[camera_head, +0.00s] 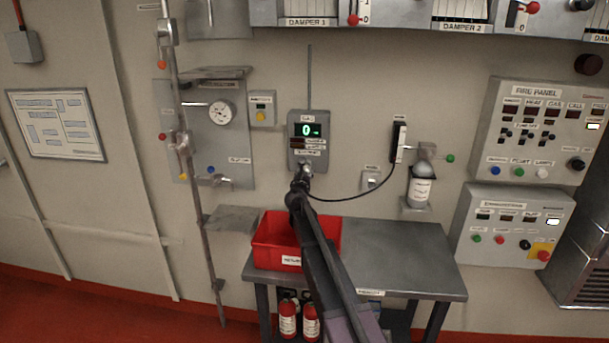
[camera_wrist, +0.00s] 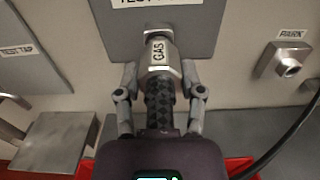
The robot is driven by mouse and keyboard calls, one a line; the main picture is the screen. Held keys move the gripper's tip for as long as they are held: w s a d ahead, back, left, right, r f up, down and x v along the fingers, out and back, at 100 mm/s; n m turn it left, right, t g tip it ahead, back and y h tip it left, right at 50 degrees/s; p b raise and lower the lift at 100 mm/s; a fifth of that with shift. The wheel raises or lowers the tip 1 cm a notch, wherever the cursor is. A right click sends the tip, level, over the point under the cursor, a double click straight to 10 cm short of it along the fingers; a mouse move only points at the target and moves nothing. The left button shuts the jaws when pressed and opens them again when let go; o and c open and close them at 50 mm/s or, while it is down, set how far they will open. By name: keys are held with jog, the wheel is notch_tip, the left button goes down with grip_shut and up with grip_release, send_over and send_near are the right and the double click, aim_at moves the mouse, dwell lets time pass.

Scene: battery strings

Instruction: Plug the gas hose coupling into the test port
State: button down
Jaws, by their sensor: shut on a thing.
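The coupling points at the lower part of the grey gas detector (camera_head: 293,150), just under the test port label (camera_wrist: 156,2). Its front end meets or nearly meets the fitting there; the port itself is mostly hidden, and I cannot tell whether the coupling is fully seated. In the head view my gripper (camera_head: 302,180) is just below the detector, which has a lit green display. A black hose (camera_head: 345,199) runs from the coupling to the right.
A park socket (camera_head: 371,180) is on the wall to the right, also in the wrist view (camera_wrist: 286,62). A gas bottle (camera_head: 422,188) hangs further right. A red bin (camera_head: 266,240) stands on the grey bench (camera_head: 410,255) below. Pipes and a gauge panel (camera_head: 225,145) are left.

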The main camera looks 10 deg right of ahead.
jog(key=shift+w+d, duration=0.2)
jog(key=shift+w, duration=0.4)
jog(key=shift+c, duration=0.6)
grip_release()
jog(key=shift+s, duration=0.1)
jog(key=v, duration=1.2)
